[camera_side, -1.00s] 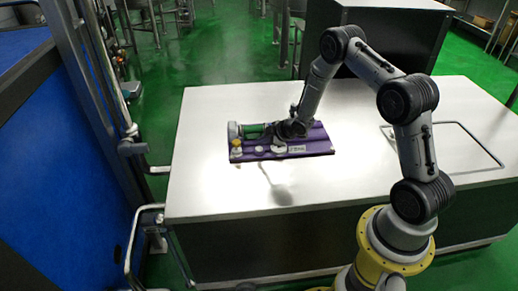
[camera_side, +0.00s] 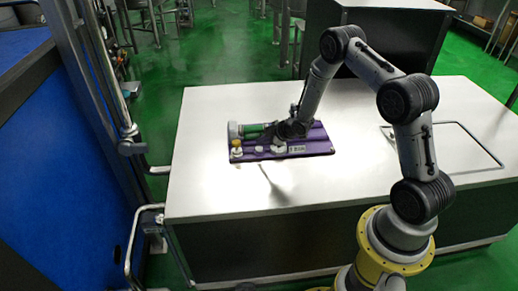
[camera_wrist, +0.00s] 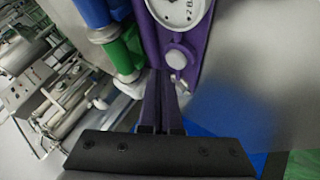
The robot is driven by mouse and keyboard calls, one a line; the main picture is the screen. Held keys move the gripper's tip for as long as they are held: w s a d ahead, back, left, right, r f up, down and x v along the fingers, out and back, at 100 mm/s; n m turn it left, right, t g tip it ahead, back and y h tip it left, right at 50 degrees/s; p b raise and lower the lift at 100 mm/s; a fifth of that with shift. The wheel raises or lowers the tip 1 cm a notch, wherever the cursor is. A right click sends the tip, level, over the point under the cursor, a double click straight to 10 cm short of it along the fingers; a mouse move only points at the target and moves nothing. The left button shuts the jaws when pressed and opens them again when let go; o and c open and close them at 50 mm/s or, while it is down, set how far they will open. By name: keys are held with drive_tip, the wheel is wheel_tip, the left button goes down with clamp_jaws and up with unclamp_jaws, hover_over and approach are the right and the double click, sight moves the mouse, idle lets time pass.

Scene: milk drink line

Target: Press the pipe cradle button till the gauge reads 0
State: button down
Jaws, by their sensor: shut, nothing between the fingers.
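The pipe cradle is a purple board (camera_side: 318,145) on the white table. It bears a pipe with a green section (camera_side: 251,131) along its back edge. A white round gauge (camera_wrist: 182,10) is cut off at the top of the wrist view; its reading is not legible. A white round button (camera_wrist: 178,58) sits beside the gauge on the purple board. My gripper (camera_wrist: 164,74) is shut and empty, its fingertips just below the button in the wrist view. Contact with the board cannot be told. In the side view my gripper (camera_side: 279,131) is over the board, its fingertips unclear.
A yellow-and-white knob (camera_side: 237,148) stands at the board's left front corner. A metal frame (camera_side: 468,123) lies on the right of the white table (camera_side: 210,190). The table's front and left are clear.

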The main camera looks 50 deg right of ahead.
sight(262, 149)
idle(0.4)
drive_tip(key=shift+f, duration=0.4)
drive_tip(key=shift+f, duration=0.45)
idle(0.7)
drive_tip(key=shift+r, duration=0.9)
drive_tip(key=shift+r, duration=2.5)
